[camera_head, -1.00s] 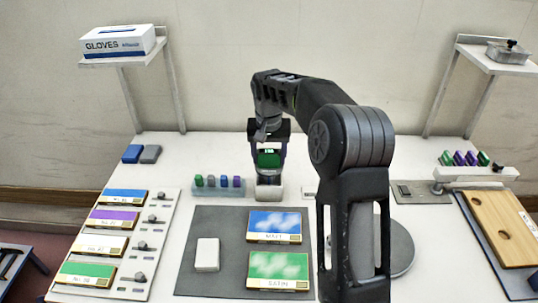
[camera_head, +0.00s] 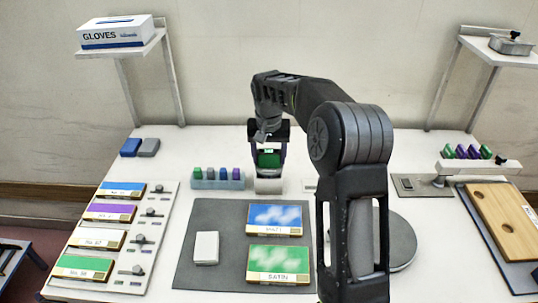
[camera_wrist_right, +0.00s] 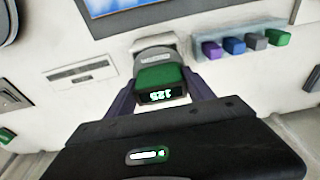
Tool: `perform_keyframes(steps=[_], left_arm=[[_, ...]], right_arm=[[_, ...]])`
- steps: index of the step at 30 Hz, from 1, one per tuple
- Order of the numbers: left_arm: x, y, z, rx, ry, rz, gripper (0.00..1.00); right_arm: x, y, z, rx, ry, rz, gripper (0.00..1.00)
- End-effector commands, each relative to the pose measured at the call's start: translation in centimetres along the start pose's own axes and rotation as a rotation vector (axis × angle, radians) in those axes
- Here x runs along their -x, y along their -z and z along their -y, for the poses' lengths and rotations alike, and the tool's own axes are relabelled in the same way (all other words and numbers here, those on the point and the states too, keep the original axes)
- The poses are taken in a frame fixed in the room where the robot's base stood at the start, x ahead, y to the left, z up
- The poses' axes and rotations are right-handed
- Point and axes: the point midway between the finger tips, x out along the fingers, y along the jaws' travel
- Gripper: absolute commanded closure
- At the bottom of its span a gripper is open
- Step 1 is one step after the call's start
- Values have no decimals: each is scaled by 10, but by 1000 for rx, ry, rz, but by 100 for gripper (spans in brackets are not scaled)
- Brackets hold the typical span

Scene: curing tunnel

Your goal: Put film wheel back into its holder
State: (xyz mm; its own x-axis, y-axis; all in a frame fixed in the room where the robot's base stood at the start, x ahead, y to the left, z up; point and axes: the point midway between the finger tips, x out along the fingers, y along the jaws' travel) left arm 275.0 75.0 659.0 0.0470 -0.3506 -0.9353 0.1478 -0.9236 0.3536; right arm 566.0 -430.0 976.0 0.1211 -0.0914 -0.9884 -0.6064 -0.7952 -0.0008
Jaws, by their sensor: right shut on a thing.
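The film wheel (camera_head: 268,159) is a small green block with a grey end, between the fingers of my right gripper (camera_head: 268,163). In the right wrist view the wheel (camera_wrist_right: 160,76) shows a dark face with lit digits, and the purple fingers are shut on its sides. A white block (camera_head: 268,186) is just below the wheel in the head view. It also shows behind the wheel in the right wrist view (camera_wrist_right: 152,41); whether they touch, I cannot tell. A pale holder (camera_head: 204,184) with several coloured wheels stands to its left. My left gripper is out of view.
A grey mat (camera_head: 222,270) carries a blue panel (camera_head: 274,219), a green panel (camera_head: 278,262) and a white block (camera_head: 206,247). A board of labelled cards (camera_head: 118,285) lies left. At right are a rail (camera_head: 470,167) with coloured wheels and a wooden board (camera_head: 505,225).

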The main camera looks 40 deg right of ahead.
Motion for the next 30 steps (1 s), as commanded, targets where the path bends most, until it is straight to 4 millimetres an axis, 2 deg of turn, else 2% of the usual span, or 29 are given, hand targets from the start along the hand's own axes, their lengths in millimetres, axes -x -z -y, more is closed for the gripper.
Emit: perform_keyframes(steps=[8,17,18,27,30], left_arm=[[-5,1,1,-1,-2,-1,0],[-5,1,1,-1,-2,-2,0],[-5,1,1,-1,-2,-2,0],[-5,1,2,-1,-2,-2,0],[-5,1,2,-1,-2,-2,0]], right_arm=[[-8,-1,0,0,0,0,87],[-8,-1,0,0,0,0,87],[-8,-1,0,0,0,0,38],[-8,-1,0,0,0,0,13],[-9,-1,0,0,0,0,13]])
